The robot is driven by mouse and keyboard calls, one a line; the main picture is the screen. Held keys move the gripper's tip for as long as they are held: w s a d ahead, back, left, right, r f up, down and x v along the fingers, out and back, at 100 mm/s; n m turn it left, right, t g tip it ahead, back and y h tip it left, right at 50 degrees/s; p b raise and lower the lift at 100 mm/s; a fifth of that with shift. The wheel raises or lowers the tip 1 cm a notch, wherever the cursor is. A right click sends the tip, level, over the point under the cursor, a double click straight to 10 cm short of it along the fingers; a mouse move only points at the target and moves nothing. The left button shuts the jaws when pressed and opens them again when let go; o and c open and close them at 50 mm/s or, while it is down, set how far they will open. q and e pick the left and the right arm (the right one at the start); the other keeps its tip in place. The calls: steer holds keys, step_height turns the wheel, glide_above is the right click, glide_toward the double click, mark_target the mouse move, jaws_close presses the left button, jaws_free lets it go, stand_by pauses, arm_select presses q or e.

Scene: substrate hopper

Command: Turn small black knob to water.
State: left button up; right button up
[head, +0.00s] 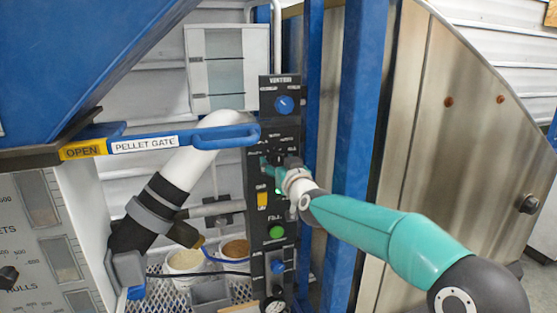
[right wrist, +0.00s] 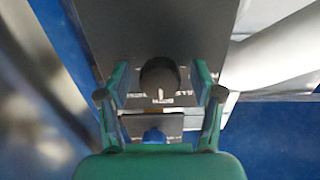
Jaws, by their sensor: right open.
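The small black knob (right wrist: 160,78) is on the dark control panel (head: 266,106) and shows in the right wrist view, with a white pointer mark at its lower edge beside printed labels. The labels look upside down there and are hard to read. My right gripper (right wrist: 160,70) is open, with one teal finger on each side of the knob and small gaps showing between. In the head view my right gripper (head: 276,167) is at the middle of the panel and hides most of the knob. My left gripper is not in view.
A blue knob (head: 284,104) sits above on the panel, with a yellow switch (head: 264,199), a green button (head: 277,232) and a lower blue knob (head: 277,267) below. The blue pellet gate handle (head: 225,134) reaches the panel's left edge. A blue post (head: 355,110) stands to the right.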

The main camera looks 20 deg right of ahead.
steer(key=c, duration=1.2)
steer(key=shift+o, duration=0.2)
steer(key=m+b, duration=0.2)
steer(key=m, duration=0.2)
steer(key=shift+f, duration=0.1)
steer(key=shift+m+b, duration=0.9)
steer(key=shift+m, duration=1)
steer(key=o, duration=1.2)
steer(key=shift+c, duration=0.2)
